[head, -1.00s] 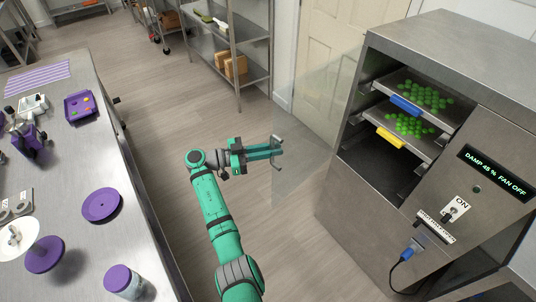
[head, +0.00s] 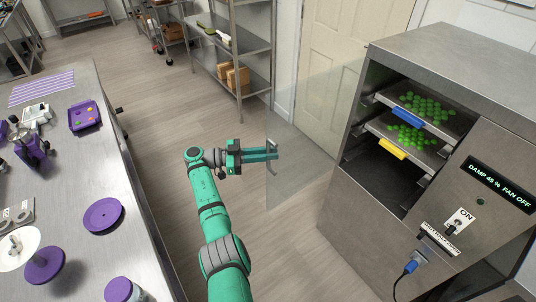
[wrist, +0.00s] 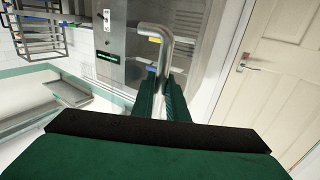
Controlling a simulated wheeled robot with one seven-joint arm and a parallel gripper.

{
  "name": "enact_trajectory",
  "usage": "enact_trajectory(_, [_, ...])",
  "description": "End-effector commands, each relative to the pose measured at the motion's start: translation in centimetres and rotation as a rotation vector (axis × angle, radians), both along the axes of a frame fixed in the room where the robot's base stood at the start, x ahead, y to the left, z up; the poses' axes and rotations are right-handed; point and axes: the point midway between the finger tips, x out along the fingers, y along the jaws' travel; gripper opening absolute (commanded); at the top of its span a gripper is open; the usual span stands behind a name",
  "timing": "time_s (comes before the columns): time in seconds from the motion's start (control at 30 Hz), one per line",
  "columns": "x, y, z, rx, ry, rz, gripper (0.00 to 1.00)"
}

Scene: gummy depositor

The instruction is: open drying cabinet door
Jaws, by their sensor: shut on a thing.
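The drying cabinet (head: 360,215) is a steel box at the right of the head view, with its front opening uncovered. Its clear glass door (head: 310,120) stands swung out to the left of the opening. A metal bar handle (head: 273,160) is on the door's free edge. It also shows in the wrist view (wrist: 167,42). My gripper (head: 274,153) is shut on this handle, away from the cabinet. In the wrist view its two green fingers (wrist: 163,82) close around the lower part of the bar.
Inside are trays of green gummies with a blue tab (head: 408,116) and a yellow tab (head: 393,149). The panel (head: 498,185) reads FAN OFF. A steel table (head: 75,150) with purple items stands left. A shelf rack (head: 240,60) is behind. Floor between is clear.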

Motion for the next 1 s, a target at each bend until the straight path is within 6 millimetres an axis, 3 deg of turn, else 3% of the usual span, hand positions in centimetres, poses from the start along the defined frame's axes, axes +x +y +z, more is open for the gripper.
enact_trajectory(0.23, [0.0,-0.4,-0.3,0.004,0.006,-0.003,0.00])
enact_trajectory(0.27, [0.0,-0.4,-0.3,0.004,0.006,-0.003,0.20])
enact_trajectory(0.63, [0.0,0.3,-0.1,0.002,0.001,0.001,0.21])
enact_trajectory(0.77, [-0.1,1.8,0.0,0.002,0.002,0.002,0.21])
enact_trajectory(1.0, [-0.6,6.4,0.0,0.001,0.004,0.003,0.21])
